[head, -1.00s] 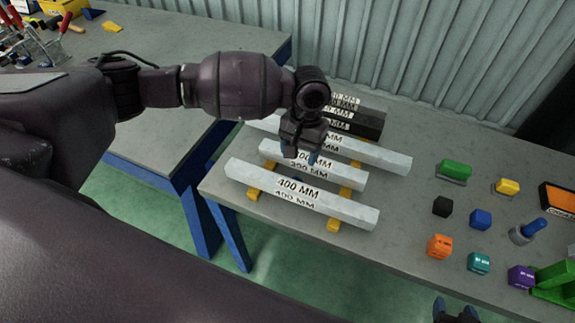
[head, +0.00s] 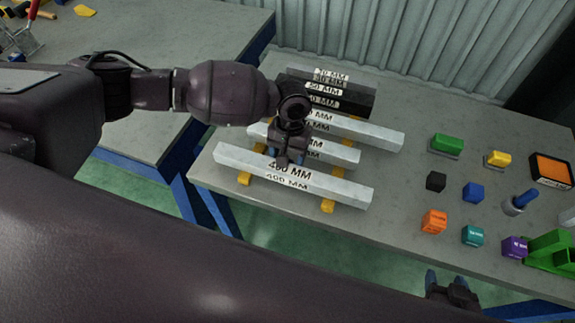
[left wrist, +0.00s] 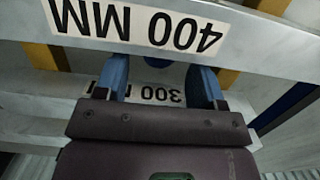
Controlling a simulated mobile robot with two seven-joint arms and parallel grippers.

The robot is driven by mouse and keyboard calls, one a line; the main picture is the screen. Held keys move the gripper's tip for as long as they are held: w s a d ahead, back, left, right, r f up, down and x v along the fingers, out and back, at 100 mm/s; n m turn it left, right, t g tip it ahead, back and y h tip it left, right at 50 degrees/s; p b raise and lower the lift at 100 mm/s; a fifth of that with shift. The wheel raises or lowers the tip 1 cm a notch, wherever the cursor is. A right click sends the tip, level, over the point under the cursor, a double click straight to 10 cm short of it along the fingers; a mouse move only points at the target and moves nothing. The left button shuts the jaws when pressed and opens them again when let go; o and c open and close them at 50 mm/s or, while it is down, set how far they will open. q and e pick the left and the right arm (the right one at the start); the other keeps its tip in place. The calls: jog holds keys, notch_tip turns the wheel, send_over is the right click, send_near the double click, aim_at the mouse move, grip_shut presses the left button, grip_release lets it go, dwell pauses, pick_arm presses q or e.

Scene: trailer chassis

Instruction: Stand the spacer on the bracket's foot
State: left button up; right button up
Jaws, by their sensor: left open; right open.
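Small lettered blocks stand on the right part of the bench: orange (head: 434,221), teal (head: 472,236) and purple (head: 514,247). I cannot read their lettering or tell which is the spacer. A green piece (head: 550,250), perhaps the bracket, is cut by the right edge; its foot is not clear. My left gripper (head: 288,160) is open over the 300 MM and 400 MM bars; its blue fingers also show in the left wrist view (left wrist: 161,82), with nothing clearly between them. My right gripper (head: 446,280) is open and empty at the bench's front edge, near the blocks.
The 400 MM bar (head: 225,157) rests on yellow supports, with more bars behind it. A black block (head: 436,181), blue block (head: 473,192), green piece (head: 447,143), yellow piece (head: 498,158), blue-handled tool (head: 521,202) and orange tray (head: 552,168) stand at the right.

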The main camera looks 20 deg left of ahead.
pick_arm(q)
notch_tip(320, 180, down, 3)
jog(key=shift+s+f, duration=0.1)
jog(key=shift+f, duration=0.05)
pick_arm(e)
jog(key=shift+w+a+f, duration=0.15)
jog(key=shift+w+a, duration=0.05)
jog(key=shift+w, duration=0.1)
jog(key=shift+s+f, duration=0.15)
pick_arm(q)
jog(key=shift+c, duration=0.7)
jog(key=c, duration=1)
pick_arm(e)
jog(key=shift+s+d+f, duration=0.15)
jog(key=shift+s+d, duration=0.1)
jog(key=shift+s, duration=0.15)
jog(key=shift+w, duration=0.1)
